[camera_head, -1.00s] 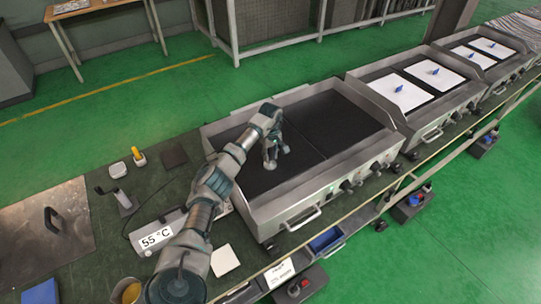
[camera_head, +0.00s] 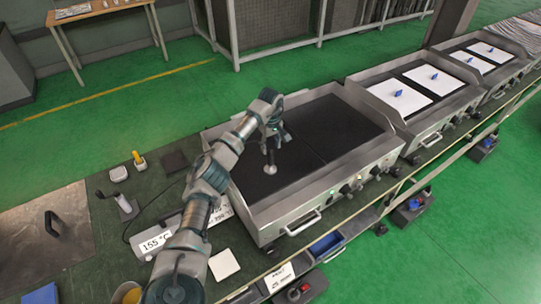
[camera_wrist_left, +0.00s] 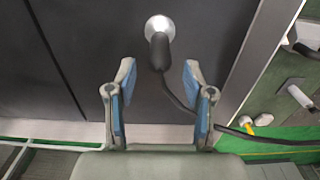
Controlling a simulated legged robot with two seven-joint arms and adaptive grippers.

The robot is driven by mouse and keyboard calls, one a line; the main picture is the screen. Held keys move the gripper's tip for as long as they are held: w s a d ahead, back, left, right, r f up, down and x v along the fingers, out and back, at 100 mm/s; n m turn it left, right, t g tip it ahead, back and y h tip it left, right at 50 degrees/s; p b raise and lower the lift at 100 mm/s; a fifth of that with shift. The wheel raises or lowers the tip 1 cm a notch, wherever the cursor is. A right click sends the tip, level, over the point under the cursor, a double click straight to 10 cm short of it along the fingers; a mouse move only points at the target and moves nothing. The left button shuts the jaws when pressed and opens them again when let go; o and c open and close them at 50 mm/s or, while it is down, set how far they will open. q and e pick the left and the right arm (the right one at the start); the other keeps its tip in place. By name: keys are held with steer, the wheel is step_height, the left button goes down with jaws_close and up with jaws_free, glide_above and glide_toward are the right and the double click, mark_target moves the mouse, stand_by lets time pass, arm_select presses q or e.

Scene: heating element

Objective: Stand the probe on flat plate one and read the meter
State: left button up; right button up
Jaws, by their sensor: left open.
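The probe (camera_head: 270,168) stands upright on the left dark plate (camera_head: 262,185) of the nearest griddle, its round silver foot on the surface. In the left wrist view the probe (camera_wrist_left: 159,42) shows a black handle with a cable trailing off right. My left gripper (camera_head: 274,137) is above the probe. The meter (camera_head: 172,224) lies left of the griddle, partly behind my arm; the white readout (camera_head: 155,243) shows 155 °C. My right gripper is out of view.
Two more griddles (camera_head: 425,84) with white sheets and blue pieces stand to the right. A probe stand (camera_head: 124,207), a yellow-handled item (camera_head: 139,161) and a white pad (camera_head: 224,264) are on the bench. The right dark plate (camera_head: 335,122) is clear.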

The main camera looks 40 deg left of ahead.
arm_select(q)
step_height(320, 180, up, 3)
steer(key=shift+r, duration=0.55)
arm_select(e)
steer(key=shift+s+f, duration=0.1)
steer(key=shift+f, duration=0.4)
